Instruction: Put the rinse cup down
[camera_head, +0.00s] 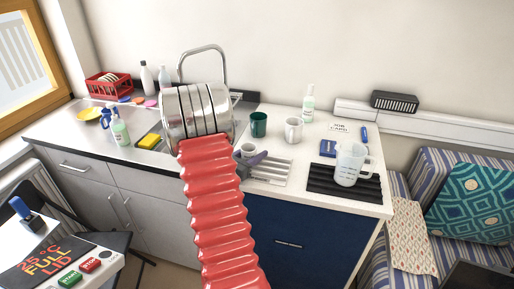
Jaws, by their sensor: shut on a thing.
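My gripper (244,160) shows just right of my arm's silver joint, over the counter beside the sink, and the joint hides part of it. A grey-purple finger is visible against a small whitish cup (248,149), which looks like the rinse cup. My gripper is shut on this cup. The cup appears roughly upright; whether its base touches the counter (310,155) cannot be told.
A green cup (258,124) and a white mug (293,130) stand behind my gripper. The sink (146,130) is left.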

